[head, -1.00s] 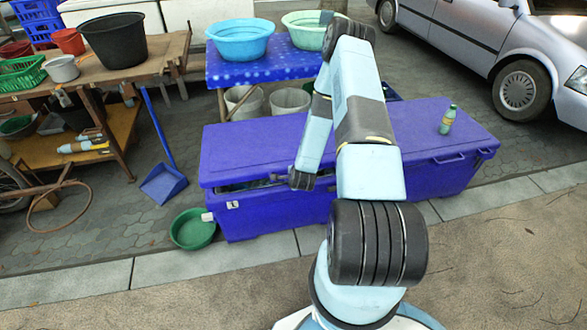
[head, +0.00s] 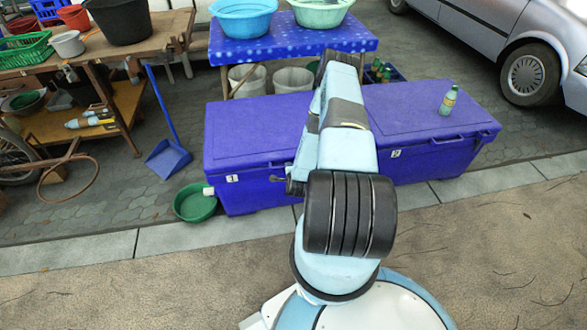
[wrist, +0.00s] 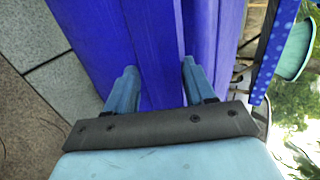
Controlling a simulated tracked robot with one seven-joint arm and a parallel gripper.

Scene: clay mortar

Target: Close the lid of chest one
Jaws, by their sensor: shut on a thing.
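Chest one (head: 250,197) is the left blue chest, with a white "1" label on its front. Its lid (head: 255,125) lies down flat over the body, and I see no clear gap along the visible front edge. My gripper (wrist: 158,90) is at the chest's front, near the right end of the label side. In the wrist view its two light-blue fingers stand apart with a blue part of the lid (wrist: 155,45) between them, and they are shut on it. In the head view my arm hides the fingertips and the lid's right part.
Chest two (head: 432,160) adjoins on the right, with a green bottle (head: 448,101) on its lid. A green basin (head: 195,203) and a blue dustpan (head: 168,160) are at the left. A spotted table (head: 290,45) stands behind. The pavement in front is clear.

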